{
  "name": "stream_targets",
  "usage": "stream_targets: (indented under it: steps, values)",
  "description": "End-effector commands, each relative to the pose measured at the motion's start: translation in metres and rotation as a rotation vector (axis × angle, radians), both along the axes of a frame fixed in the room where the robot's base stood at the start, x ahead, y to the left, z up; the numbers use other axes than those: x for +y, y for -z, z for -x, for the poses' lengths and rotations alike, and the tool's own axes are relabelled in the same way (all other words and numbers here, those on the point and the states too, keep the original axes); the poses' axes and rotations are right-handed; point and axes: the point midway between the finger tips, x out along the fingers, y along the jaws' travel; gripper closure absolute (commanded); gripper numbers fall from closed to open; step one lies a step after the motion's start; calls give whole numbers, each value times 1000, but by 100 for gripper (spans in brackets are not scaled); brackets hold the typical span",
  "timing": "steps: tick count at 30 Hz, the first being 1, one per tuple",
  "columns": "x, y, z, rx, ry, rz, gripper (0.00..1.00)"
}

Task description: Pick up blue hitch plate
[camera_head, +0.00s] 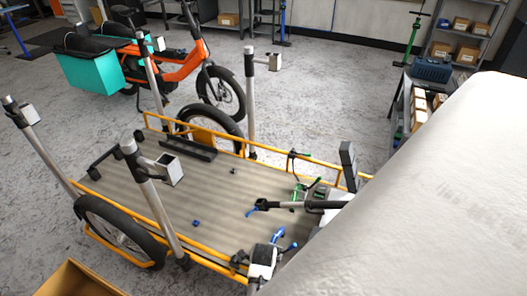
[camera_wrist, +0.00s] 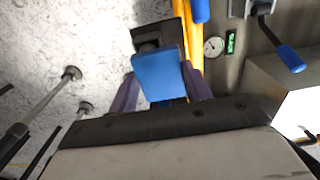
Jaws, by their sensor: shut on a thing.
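The blue hitch plate (camera_wrist: 158,78) shows in the wrist view as a flat blue piece with a dark block at its upper end. My gripper (camera_wrist: 160,86) has its two dark purplish fingers against the left and right sides of the plate, shut on it. Its lower end is hidden by the dark gripper body. In the head view I cannot make out the gripper or the held plate; a large pale shape covers the right side.
The cargo bed (camera_head: 150,195) has yellow rails, wheels and upright silver posts (camera_head: 250,110). Green tools (camera_head: 306,190) and blue-ended tools lie at its right end. A yellow rail (camera_wrist: 194,75), a gauge (camera_wrist: 214,46) and a blue handle (camera_wrist: 291,58) are close to the plate.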

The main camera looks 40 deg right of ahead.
Motion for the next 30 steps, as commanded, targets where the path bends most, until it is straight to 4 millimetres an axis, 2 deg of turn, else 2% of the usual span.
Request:
stream_targets:
  steps: [5, 15, 21, 30]
  values:
    - [-1, -41, -1, -4, -2, 7, 79]
    - [0, -148, -1, -1, -2, 2, 79]
    - [0, -170, 0, 0, -1, 0, 79]
    - [0, -181, 0, 0, -1, 1, 79]
